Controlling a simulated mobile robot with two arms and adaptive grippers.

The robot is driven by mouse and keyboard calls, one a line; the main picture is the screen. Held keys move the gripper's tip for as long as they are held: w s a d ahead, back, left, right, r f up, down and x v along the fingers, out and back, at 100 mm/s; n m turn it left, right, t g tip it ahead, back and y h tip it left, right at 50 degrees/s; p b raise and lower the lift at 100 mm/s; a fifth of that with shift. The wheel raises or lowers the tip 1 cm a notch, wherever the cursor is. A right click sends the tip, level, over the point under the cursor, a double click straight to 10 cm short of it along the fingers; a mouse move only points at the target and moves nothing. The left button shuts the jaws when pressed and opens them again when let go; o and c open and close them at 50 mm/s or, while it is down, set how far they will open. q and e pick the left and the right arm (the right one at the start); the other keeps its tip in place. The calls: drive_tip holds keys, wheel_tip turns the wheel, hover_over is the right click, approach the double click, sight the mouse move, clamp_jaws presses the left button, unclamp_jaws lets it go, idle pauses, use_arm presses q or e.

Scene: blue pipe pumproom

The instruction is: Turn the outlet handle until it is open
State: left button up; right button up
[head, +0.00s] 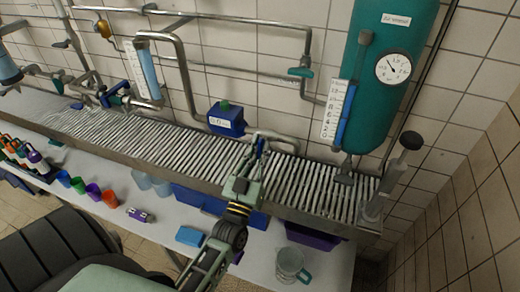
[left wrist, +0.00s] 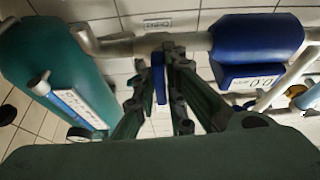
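The outlet handle is a narrow blue lever (left wrist: 159,82) below a grey pipe in the left wrist view, beneath a plate marked "PIPAO" or similar. My left gripper (left wrist: 160,72) has its dark green fingers on either side of the lever, close against it, and looks shut on it. In the head view my left gripper (head: 258,150) reaches up to the pipe outlet above the slatted trough, right of the blue meter (head: 226,118); its fingers hide most of the lever there. The blue meter also shows in the wrist view (left wrist: 256,38). My right gripper is not in view.
A teal tank (head: 382,85) with a gauge (head: 393,67) stands on the right; it fills the left of the wrist view. The slatted trough (head: 320,190) runs along the tiled wall. Below are cups, a clear mug (head: 290,264) and blue and purple bins.

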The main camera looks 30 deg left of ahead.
use_arm(q)
drive_tip(key=o, duration=0.4)
drive_tip(key=v, duration=1.2)
drive_tip(key=d+f+m+g+h, duration=0.1)
drive_tip(key=d+f+g+h, duration=0.15)
drive_tip(key=f, duration=0.65)
drive_tip(key=d+f+m+g+h, duration=0.1)
drive_tip(key=d+f+g+h, duration=0.15)
drive_tip(key=f, duration=0.75)
drive_tip(key=s+d+f+m+g, duration=0.1)
drive_tip(key=s+d+f+g, duration=0.2)
drive_tip(key=f, duration=0.5)
drive_tip(key=s+d+f+m+g, duration=0.1)
drive_tip(key=s+f+g, duration=0.25)
drive_tip(key=f, duration=0.55)
drive_tip(key=s+a+f+g, duration=0.1)
drive_tip(key=s+f+g, duration=0.2)
drive_tip(key=s, duration=0.6)
drive_tip(key=s+a+f+m+g, duration=0.1)
drive_tip(key=s+f+g, duration=0.2)
drive_tip(key=s+f, duration=0.5)
drive_tip(key=s+a+f+g, duration=0.1)
drive_tip(key=s+f+g, duration=0.2)
drive_tip(key=s+f, duration=0.3)
drive_tip(key=shift+s+m, duration=0.4)
drive_tip(key=shift+s, duration=1.65)
